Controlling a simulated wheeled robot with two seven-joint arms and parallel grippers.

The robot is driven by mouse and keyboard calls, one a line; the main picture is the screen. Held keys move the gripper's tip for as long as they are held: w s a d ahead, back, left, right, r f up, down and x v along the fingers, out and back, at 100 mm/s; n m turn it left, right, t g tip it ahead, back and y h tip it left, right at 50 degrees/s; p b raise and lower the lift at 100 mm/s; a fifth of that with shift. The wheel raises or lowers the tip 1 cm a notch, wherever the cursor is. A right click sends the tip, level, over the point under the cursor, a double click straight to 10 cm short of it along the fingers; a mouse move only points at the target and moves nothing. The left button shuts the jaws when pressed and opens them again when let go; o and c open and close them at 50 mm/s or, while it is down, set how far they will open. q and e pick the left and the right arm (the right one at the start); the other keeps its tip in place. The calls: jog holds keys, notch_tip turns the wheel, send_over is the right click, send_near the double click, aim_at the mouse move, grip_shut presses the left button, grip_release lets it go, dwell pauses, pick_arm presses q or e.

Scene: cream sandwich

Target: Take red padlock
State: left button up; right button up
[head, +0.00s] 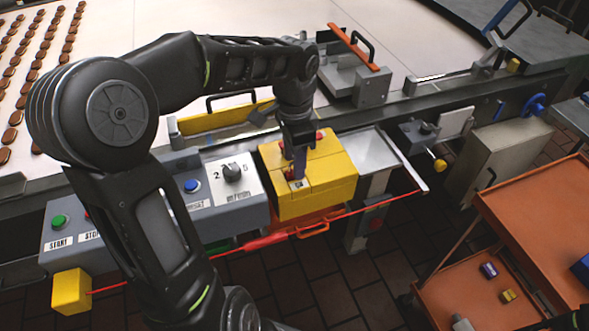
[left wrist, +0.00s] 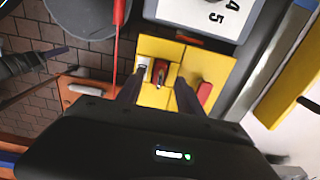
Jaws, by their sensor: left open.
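A yellow box (head: 325,190) is fixed at the front of the conveyor, beside the grey control panel. In the left wrist view, a small red piece with a metallic part, which looks like the red padlock (left wrist: 160,70), sits in a recess of the yellow box (left wrist: 155,97). My left gripper (head: 298,165) points down at the box top. It is open, and its fingers (left wrist: 158,88) show on either side of the red piece, apparently without gripping it. In the head view the gripper mostly hides this piece. My right gripper is not clearly in view.
The control panel (head: 212,187) with knob and buttons adjoins the box on the left. A second red part (left wrist: 204,93) is on the box. A red cable (head: 350,209) runs below. An orange cart (head: 530,215) stands at right.

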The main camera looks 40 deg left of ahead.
pick_arm(q)
jog(key=shift+f, duration=0.75)
jog(key=shift+c, duration=0.2)
grip_shut()
dwell(0.3)
